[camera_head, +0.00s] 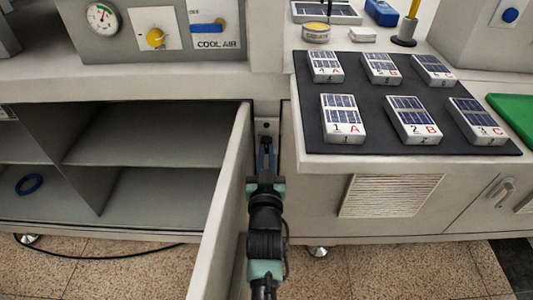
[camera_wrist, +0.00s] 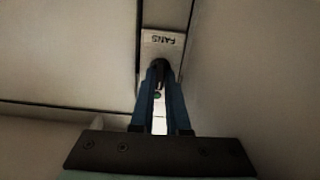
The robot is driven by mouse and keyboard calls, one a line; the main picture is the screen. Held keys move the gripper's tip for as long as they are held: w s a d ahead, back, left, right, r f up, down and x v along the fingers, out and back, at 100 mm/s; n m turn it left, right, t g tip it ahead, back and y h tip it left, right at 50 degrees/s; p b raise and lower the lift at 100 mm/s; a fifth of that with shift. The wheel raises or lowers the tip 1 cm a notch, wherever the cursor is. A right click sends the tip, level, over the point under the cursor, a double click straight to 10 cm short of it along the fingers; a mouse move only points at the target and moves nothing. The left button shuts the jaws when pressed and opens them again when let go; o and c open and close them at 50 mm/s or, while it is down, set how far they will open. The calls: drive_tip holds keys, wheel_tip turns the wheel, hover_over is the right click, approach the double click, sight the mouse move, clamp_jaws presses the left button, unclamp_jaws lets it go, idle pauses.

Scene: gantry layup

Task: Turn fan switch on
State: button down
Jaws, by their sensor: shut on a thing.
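A narrow pale switch plate (camera_wrist: 163,40) marked "FANS" shows upside down in the wrist view. In the head view the top of the plate (camera_head: 266,127) shows in the gap between the open cabinet door and the right-hand cabinet. My gripper (camera_wrist: 160,68) has its two blue fingers at the plate, with their tips closed around a small dark switch. A small green spot shows between the fingers. In the head view my gripper (camera_head: 266,142) points away from me into the gap. The fingers hide most of the switch, so its position cannot be told.
The open cabinet door (camera_head: 222,212) stands close on my arm's left. The right cabinet (camera_head: 380,200) stands close on its right. A dark mat (camera_head: 375,140) with several labelled blocks lies on the right counter. The left shelves hold a blue ring (camera_head: 29,184).

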drive_tip(key=shift+m, duration=1.5)
drive_tip(key=c, duration=0.9)
unclamp_jaws()
drive_tip(key=shift+s, duration=0.15)
drive_tip(key=s+p, duration=1)
drive_tip(key=s, duration=0.2)
drive_tip(key=shift+s, duration=0.4)
